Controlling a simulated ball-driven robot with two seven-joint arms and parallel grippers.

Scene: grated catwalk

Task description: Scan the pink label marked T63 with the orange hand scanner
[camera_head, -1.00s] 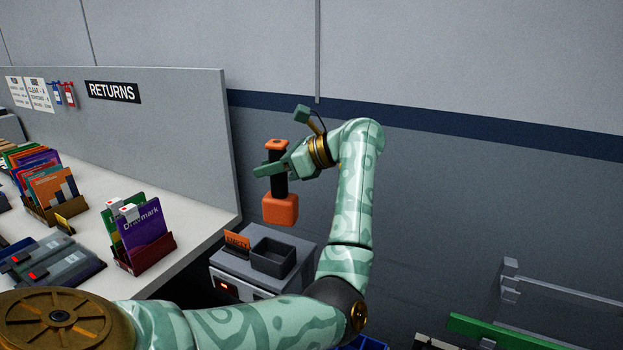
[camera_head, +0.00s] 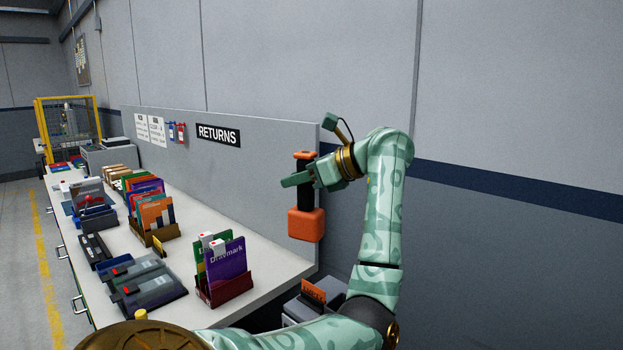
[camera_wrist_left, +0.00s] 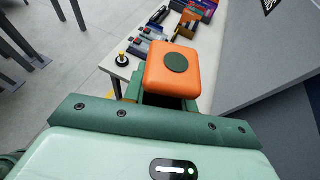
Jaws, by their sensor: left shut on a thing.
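The orange hand scanner (camera_head: 306,224) has a black grip and a blocky orange head hanging below it. My left gripper (camera_head: 303,181) is shut around its black grip and holds it in the air, right of the bench end. In the left wrist view the scanner (camera_wrist_left: 173,72) shows an orange block with a dark round patch. No pink label marked T63 can be made out in either view. My right gripper is not in view.
A white bench (camera_head: 262,258) runs away to the left, with a purple booklet (camera_head: 226,258) in a holder, more booklets and grey devices (camera_head: 148,283). A grey panel with a RETURNS sign (camera_head: 218,134) backs it. A grey box (camera_head: 303,308) stands below the scanner.

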